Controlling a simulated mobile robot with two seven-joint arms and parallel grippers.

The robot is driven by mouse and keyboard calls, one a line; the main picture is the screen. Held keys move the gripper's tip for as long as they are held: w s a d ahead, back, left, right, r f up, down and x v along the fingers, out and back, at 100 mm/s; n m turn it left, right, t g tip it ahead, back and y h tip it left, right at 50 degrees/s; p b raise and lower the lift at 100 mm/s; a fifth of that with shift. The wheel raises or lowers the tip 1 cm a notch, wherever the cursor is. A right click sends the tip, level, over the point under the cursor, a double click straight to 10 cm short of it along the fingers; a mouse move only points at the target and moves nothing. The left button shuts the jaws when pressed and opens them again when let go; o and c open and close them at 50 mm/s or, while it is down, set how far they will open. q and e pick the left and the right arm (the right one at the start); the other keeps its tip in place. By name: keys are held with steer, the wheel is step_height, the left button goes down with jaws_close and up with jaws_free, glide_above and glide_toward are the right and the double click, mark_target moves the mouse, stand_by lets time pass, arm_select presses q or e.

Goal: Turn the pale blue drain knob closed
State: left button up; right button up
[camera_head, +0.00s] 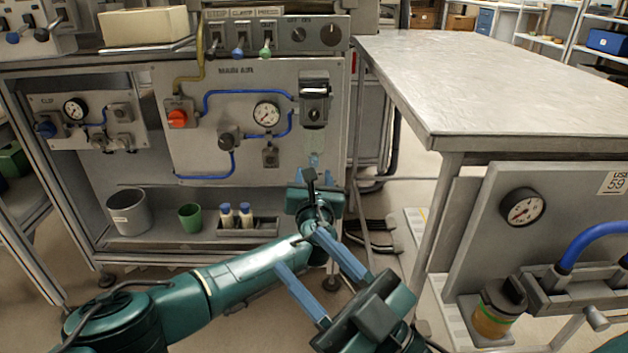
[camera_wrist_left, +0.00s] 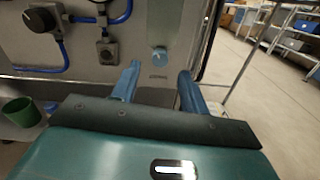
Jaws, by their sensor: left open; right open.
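The pale blue drain knob (camera_wrist_left: 160,54) sits low on a light plate of the grey panel in the left wrist view. In the head view the knob (camera_head: 314,160) shows small at the panel's lower right, just above my left gripper. My left gripper (camera_wrist_left: 159,70) is open and empty. Its two blue fingers point at the panel, one on each side of the knob's line, with the knob showing between and beyond the tips. Whether they touch it I cannot tell. My right gripper (camera_head: 297,250) is open and empty in front of my left forearm.
On the panel are a red knob (camera_head: 178,118), blue pipes, a gauge (camera_head: 266,114) and a black-fronted fitting (camera_head: 314,100). Below, a shelf holds a grey bucket (camera_head: 130,212), a green cup (camera_head: 190,217) and a bottle tray (camera_head: 262,227). A bare metal table (camera_head: 480,80) stands at right.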

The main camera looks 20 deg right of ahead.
mark_target(314, 164)
arm_select(q)
steer(key=shift+b+x, duration=1.3)
steer(key=shift+x, duration=0.45)
arm_select(e)
steer(key=shift+s+d+r+n+y, duration=0.1)
steer(key=shift+s+r+n+y, duration=0.1)
steer(key=shift+r+n+y, duration=1)
steer(key=shift+s+d+r+n+y, duration=0.15)
steer(key=shift+r+n+y, duration=0.7)
steer(key=shift+n+y, duration=0.5)
arm_select(q)
jaws_close()
steer(key=shift+a+n, duration=0.1)
steer(key=shift+n, duration=1.3)
jaws_free()
